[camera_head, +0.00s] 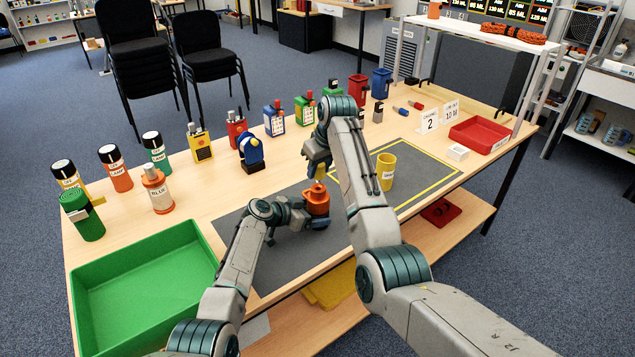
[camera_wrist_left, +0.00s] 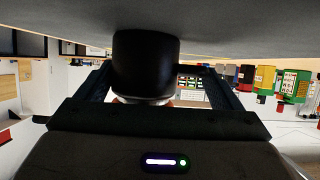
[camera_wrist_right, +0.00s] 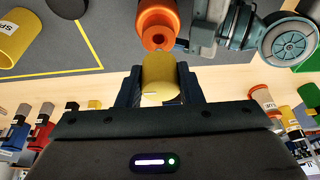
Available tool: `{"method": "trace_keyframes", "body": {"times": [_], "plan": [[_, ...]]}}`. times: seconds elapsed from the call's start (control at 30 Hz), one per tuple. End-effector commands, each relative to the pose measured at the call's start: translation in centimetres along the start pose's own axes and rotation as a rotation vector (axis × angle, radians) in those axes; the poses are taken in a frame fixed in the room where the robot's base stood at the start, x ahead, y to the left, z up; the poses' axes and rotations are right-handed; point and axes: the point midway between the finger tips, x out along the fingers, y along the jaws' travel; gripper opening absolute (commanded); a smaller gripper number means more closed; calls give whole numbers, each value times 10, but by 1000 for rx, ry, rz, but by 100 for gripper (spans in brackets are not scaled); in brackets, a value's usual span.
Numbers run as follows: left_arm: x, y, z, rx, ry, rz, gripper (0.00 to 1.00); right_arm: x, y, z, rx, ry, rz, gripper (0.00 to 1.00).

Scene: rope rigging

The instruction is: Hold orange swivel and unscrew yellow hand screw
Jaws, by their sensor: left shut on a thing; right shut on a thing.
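The orange swivel (camera_head: 317,200) is low over the grey mat, with my left gripper (camera_head: 304,212) shut on it from the left. In the left wrist view a dark, shaded body (camera_wrist_left: 145,65), which looks like the swivel, fills the space between the fingers. My right gripper (camera_head: 318,165) is above the swivel, pointing down, shut on the yellow hand screw (camera_wrist_right: 160,78). The screw sits right over the swivel's top, where a round opening shows in the right wrist view (camera_wrist_right: 158,25). I cannot tell whether screw and swivel touch. The head view mostly hides the screw.
A yellow cup (camera_head: 387,170) stands on the mat (camera_head: 285,262) to the right. A green tray (camera_head: 140,285) is at front left, a red tray (camera_head: 482,135) at far right. Several bottles and devices line the back, including a blue device (camera_head: 251,152) behind the grippers.

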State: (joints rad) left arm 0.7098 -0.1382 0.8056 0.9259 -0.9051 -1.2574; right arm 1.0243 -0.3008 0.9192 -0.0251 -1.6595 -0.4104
Motion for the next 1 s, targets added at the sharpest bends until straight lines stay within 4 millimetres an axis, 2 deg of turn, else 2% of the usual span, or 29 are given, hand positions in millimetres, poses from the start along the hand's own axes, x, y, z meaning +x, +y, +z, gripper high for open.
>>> {"method": "trace_keyframes", "body": {"times": [0.47,1.0], "plan": [[0,0,0,0,0,0,60,-5,0,-2,0,1,0,1],[0,0,0,0,0,0,60,-32,0,-11,0,2,0,1]]}}
